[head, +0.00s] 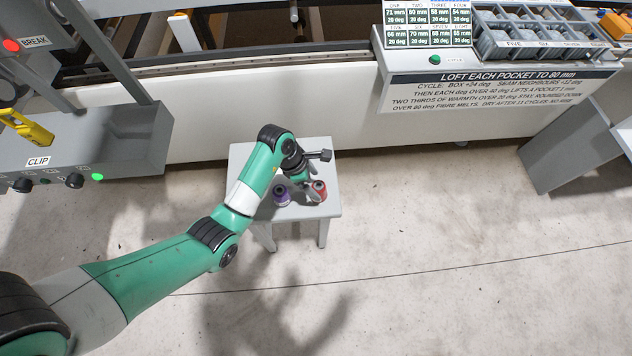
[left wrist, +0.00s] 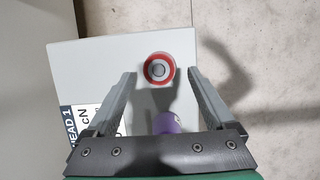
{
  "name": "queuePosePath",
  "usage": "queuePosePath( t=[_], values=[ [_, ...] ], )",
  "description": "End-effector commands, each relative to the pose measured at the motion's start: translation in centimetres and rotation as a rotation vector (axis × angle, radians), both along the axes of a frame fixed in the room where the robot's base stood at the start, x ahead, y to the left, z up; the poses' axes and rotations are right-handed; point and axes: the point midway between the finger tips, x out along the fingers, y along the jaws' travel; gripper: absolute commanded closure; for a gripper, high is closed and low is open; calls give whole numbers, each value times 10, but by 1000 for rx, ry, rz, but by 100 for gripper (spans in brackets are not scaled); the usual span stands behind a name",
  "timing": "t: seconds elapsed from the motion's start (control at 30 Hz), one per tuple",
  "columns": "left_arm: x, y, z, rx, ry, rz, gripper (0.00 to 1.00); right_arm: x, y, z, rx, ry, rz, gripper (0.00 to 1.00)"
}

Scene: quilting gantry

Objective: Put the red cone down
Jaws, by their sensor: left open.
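The red cone (head: 319,190) is on the small grey stool (head: 328,150), near its front right. In the left wrist view the red cone (left wrist: 158,68) shows end-on as a red ring with a grey centre. A purple cone (head: 282,196) is beside it to the left on the stool; it shows in part at the bottom of the left wrist view (left wrist: 167,123). My left gripper (head: 308,172) is open over the stool. In its wrist view the red cone lies between the fingertips, with gaps on both sides. My right gripper is not in view.
A white machine front (head: 280,110) stands behind the stool. A grey panel with a yellow clip (head: 28,128) is at left. A rack of grey pockets (head: 540,35) is at upper right. A label (left wrist: 88,120) lies on the stool top. The floor around is mostly clear.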

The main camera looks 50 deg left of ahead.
Motion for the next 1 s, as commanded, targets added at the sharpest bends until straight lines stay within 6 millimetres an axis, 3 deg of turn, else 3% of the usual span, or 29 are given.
queuePosePath(
  t=[0.03, 0.2, 0.4, 0.87, 1.0],
  values=[
    [-3, 3, 18, 2, -4, 2, 12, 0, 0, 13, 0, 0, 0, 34],
    [-14, 12, 58, 1, -3, 2, 12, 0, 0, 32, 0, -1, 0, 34],
    [-24, 19, 88, 1, -2, 2, 12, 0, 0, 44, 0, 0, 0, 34],
    [-27, 21, 93, 1, -1, 0, 12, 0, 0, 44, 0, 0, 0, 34],
    [-8, 10, 108, -31, -89, -7, 12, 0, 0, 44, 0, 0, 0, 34]
  ],
)
